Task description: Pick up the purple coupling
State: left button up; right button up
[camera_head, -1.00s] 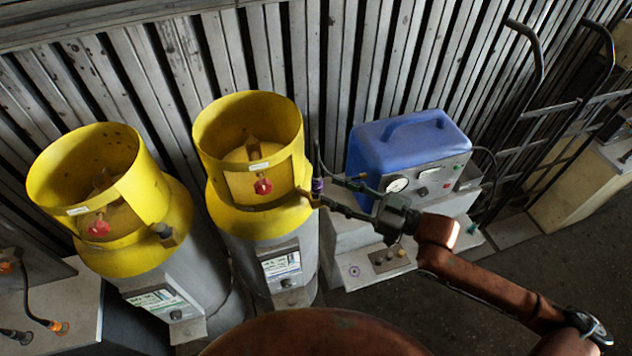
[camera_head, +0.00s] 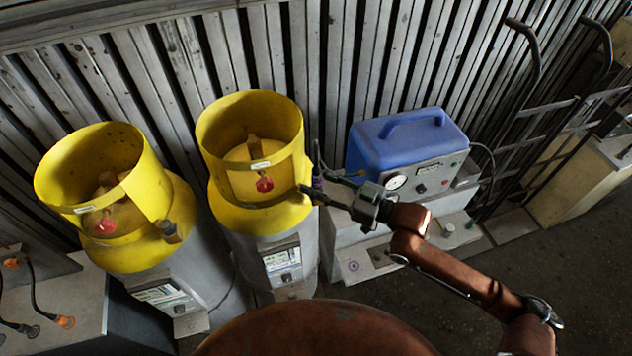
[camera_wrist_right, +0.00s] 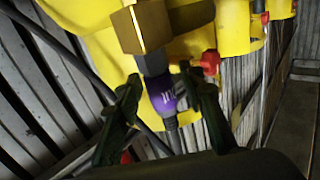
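The purple coupling (camera_head: 317,183) hangs upright on a dark hose beside the right-hand yellow-topped cylinder (camera_head: 248,130). In the right wrist view the coupling (camera_wrist_right: 162,98) sits below a brass block (camera_wrist_right: 142,27), with a grey section between them. My right gripper (camera_head: 315,182) reaches it from the right. In the wrist view the gripper's two dark fingers (camera_wrist_right: 160,84) stand apart on either side of the coupling, with small gaps showing. The fingers look open and not closed on it. My left gripper is not in view.
A second yellow-topped cylinder (camera_head: 105,200) stands at left. A blue-cased unit (camera_head: 405,150) with a gauge sits on a grey base (camera_head: 352,268) behind my right arm. A slatted wall (camera_head: 350,60) is close behind. Hand trucks (camera_head: 545,130) stand at right, with open floor in front.

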aim_at(321, 176)
grip_shut()
jog(key=shift+r, duration=0.1)
dwell(0.4)
jog(key=shift+r, duration=0.6)
jog(key=s+d+r+p, duration=0.2)
jog(key=s+r+p, duration=0.9)
jog(key=s+p, duration=0.2)
jog(key=shift+s+d+r, duration=0.35)
jog(key=shift+s, duration=0.05)
